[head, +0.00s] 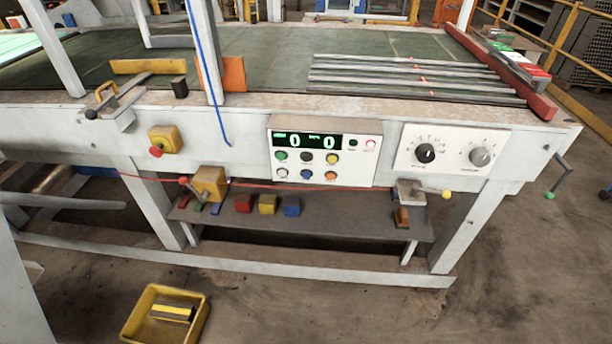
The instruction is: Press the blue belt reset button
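The blue button (306,174) is a small round button in the bottom row of a white control panel (375,160) on the front of the machine. A white button (283,173) is to its left and an orange one (330,176) to its right. A black button (306,157) is just above it, between a green button (281,155) and a yellow one (333,158). The display (306,141) over the buttons reads 0 and 0. Nothing covers the blue button. Neither of my grippers is in the head view.
A dial panel (453,147) is right of the control panel. A yellow-knobbed lever (445,194) and a red-knobbed yellow box (208,184) stick out below. Coloured blocks lie on a low shelf (335,214). A yellow crate (134,327) stands on the floor in front.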

